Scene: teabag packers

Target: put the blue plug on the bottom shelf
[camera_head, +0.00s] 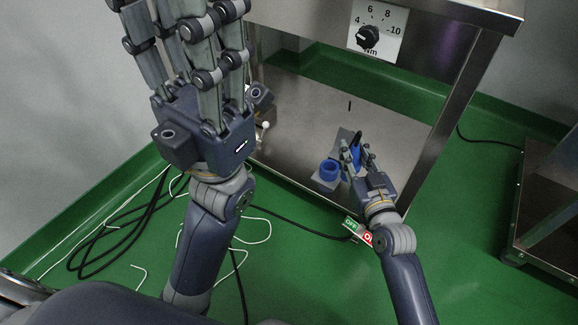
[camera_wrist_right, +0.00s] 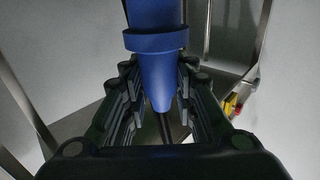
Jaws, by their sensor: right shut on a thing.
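The blue plug (camera_wrist_right: 153,80) sits between the fingers of my right gripper (camera_wrist_right: 158,95), with its tapered end and dark cable towards the palm. In the head view, my right gripper (camera_head: 357,155) is low over the bottom shelf (camera_head: 300,115) of the metal stand, near its front edge. The fingers partly hide the plug there, so I cannot tell whether it touches the shelf. My left gripper (camera_head: 190,60) is large at the upper left, fingers up; its fingertips are cut off by the frame.
A round blue socket (camera_head: 329,170) on a grey base stands just left of my right gripper. A dial panel (camera_head: 378,30) is above. Black and white cables (camera_head: 130,220) lie on the green floor at left. A metal table (camera_head: 550,200) stands at right.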

